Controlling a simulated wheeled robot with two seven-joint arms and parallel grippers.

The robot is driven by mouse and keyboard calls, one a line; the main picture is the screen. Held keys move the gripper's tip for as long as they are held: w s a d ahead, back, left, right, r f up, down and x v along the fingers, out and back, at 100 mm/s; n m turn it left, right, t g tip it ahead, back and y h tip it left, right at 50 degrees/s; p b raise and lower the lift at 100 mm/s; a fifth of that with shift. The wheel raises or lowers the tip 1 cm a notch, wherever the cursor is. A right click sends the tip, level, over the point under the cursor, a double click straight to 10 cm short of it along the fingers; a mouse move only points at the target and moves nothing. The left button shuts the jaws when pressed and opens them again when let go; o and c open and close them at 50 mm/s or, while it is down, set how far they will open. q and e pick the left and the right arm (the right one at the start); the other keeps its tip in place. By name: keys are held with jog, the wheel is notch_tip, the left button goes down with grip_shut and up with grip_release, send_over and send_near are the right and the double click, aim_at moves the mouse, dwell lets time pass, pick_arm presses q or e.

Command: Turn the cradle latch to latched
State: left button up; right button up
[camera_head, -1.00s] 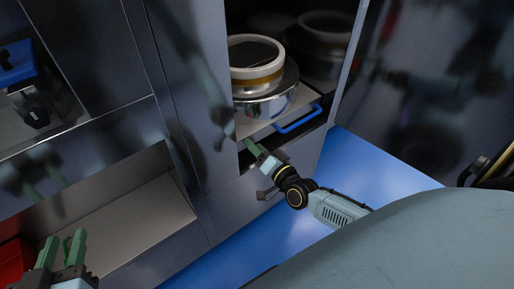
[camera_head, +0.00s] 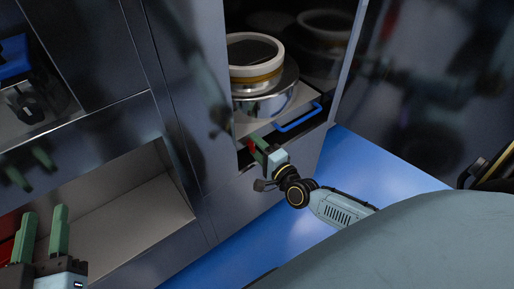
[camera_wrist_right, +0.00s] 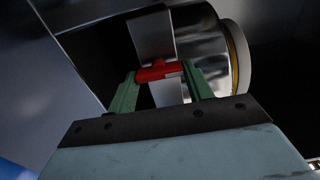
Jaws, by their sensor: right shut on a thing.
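The cradle latch is a small red lever (camera_wrist_right: 155,72); a bit of red also shows in the head view (camera_head: 252,146), partly hidden by a finger. My right gripper (camera_head: 258,150) is at the front of the open bay, below the tub. In the right wrist view its green fingers (camera_wrist_right: 161,80) are shut on the red lever, which spans between them. The silver tub (camera_head: 266,100) with its white ring top sits on a pale tray (camera_head: 247,124). The tray has a blue handle (camera_head: 297,119). My left gripper (camera_head: 45,212) is open and empty at the lower left.
Dark cabinet doors and panels (camera_head: 190,110) stand left of the bay. An empty lower shelf (camera_head: 130,215) is near my left gripper, with a red object (camera_head: 8,237) at its left end. A blue-handled thing (camera_head: 14,58) is at upper left. The blue floor (camera_head: 370,165) is clear.

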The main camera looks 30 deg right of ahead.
pick_arm(q)
jog(key=shift+r, duration=0.1)
dwell(0.4)
pick_arm(e)
jog(key=o, duration=1)
jog(key=shift+s, duration=0.1)
pick_arm(q)
jog(key=s+a+f+g+y+p, duration=0.1)
jog(key=s+a+f+g, duration=0.1)
jog(key=f+g, duration=0.2)
jog(key=s+a+f+g+y+p, duration=0.2)
jog(key=f+g, duration=0.3)
jog(key=f, duration=0.4)
jog(key=shift+s+a+n+g+p, duration=0.15)
jog(key=shift+s+n+g+p, duration=0.15)
jog(key=shift+s, duration=0.45)
pick_arm(e)
jog(key=shift+s+d, duration=0.15)
jog(key=shift+s, duration=2.05)
jog(key=shift+s+d, duration=0.2)
jog(key=shift+s, duration=2)
jog(key=shift+s+d, duration=0.15)
jog(key=shift+s, duration=2.05)
